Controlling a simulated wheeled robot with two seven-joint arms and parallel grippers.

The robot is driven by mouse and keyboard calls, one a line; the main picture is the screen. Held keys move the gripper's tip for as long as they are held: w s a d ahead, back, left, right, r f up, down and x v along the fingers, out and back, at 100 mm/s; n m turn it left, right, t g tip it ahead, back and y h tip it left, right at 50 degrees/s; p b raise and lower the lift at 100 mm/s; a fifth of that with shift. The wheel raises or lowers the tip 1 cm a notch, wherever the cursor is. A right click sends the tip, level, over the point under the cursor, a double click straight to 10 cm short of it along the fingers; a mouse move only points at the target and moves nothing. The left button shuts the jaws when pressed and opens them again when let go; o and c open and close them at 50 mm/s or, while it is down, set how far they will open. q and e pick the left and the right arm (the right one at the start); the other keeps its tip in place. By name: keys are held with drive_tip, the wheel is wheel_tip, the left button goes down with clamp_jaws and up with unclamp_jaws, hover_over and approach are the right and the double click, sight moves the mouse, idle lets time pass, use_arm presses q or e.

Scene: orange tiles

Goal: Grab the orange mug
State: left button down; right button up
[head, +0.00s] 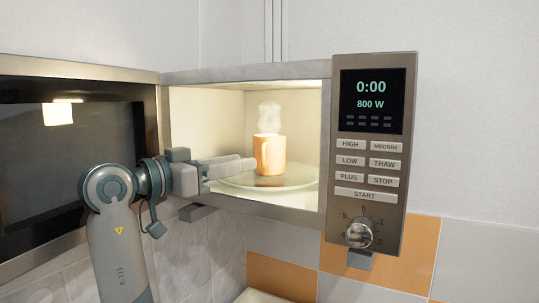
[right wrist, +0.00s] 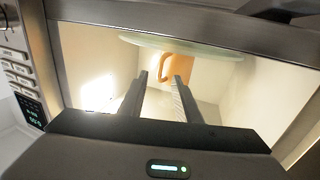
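The orange mug (head: 271,156) stands upright on the glass plate (head: 290,180) inside the lit, open microwave, with steam above it. Its handle faces left, toward my gripper. My right gripper (head: 248,164) reaches in through the opening from the left, its fingertips just left of the mug. In the right wrist view the picture is turned over. The two dark fingers (right wrist: 160,77) are apart with nothing held between them, and the mug (right wrist: 180,60) shows just beyond their tips. I cannot tell whether a fingertip touches it. My left gripper is not in view.
The microwave door (head: 65,150) is swung open to the left, behind my arm. The control panel (head: 370,150) stands right of the opening and reads 0:00 and 800 W. The metal frame (head: 245,72) borders the cavity. There is free room above the mug.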

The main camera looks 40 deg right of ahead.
sight(268, 156)
drive_tip(key=shift+d+r+p, duration=0.15)
drive_tip(key=shift+d+p, duration=0.3)
drive_tip(key=d+p, duration=0.2)
drive_tip(key=d, duration=0.1)
drive_tip(key=shift+d, duration=0.1)
drive_tip(key=shift+d+f, duration=0.2)
drive_tip(key=shift+d, duration=0.3)
drive_tip(key=shift+a, duration=0.1)
clamp_jaws()
drive_tip(key=shift+r, duration=0.1)
idle(0.8)
